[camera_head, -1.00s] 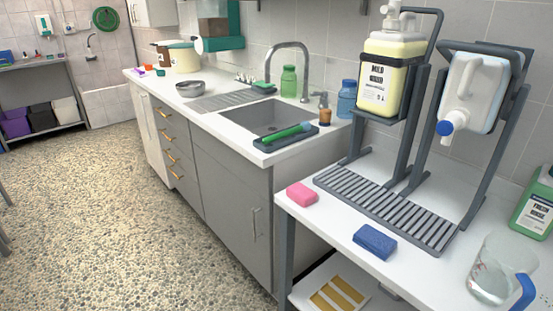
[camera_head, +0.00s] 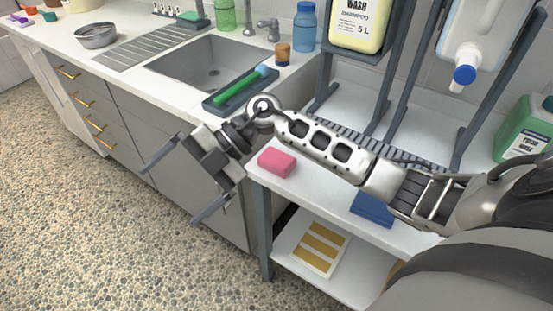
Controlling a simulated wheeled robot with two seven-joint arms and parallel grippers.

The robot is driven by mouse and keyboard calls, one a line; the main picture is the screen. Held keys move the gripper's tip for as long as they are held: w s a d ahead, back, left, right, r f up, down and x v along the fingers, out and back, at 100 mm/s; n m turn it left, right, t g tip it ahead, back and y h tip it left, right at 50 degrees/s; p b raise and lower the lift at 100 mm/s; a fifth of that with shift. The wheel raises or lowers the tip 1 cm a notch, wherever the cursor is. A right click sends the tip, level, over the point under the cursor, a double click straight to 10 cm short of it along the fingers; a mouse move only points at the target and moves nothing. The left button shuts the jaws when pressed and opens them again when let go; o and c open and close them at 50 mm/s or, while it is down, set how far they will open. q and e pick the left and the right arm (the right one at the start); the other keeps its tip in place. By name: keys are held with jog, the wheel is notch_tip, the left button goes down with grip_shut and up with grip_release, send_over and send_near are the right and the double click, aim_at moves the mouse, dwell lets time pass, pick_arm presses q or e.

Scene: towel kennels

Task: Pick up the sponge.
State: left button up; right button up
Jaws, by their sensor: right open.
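A pink sponge-like block (camera_head: 277,162) lies near the left front corner of the white side table (camera_head: 300,190). A blue block (camera_head: 372,208), also sponge-like, lies further right on the same table, partly hidden by my right arm. I cannot tell for certain which one is the sponge. My right gripper (camera_head: 176,188) is open and empty. It appears left of the pink block, in front of the grey sink cabinet, with its fingers pointing down and left. My left gripper is out of view.
A drip rack (camera_head: 345,130) with a shampoo jug (camera_head: 358,22) stands behind my right arm. A green jug (camera_head: 524,130) is at the far right. A dark tray with a green brush (camera_head: 238,87) lies beside the sink (camera_head: 205,68). A lower shelf (camera_head: 290,255) juts below.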

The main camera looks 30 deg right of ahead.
jog(key=w+d+m+h, duration=0.1)
jog(key=w+d+h, duration=0.25)
jog(key=d, duration=0.35)
jog(key=w+d+m+h, duration=0.1)
jog(key=w+d+h, duration=0.1)
jog(key=d+h, duration=0.35)
notch_tip(320, 180, up, 4)
jog(key=m+h, duration=0.4)
send_over(277, 157)
jog(key=f, duration=0.9)
jog(key=shift+w+f, duration=0.2)
jog(key=shift+w, duration=0.05)
jog(key=shift+s+f+p, duration=0.15)
jog(key=shift+f, duration=1.3)
jog(key=shift+s+f+p, duration=0.15)
jog(key=shift+f, duration=1.25)
jog(key=c, duration=1)
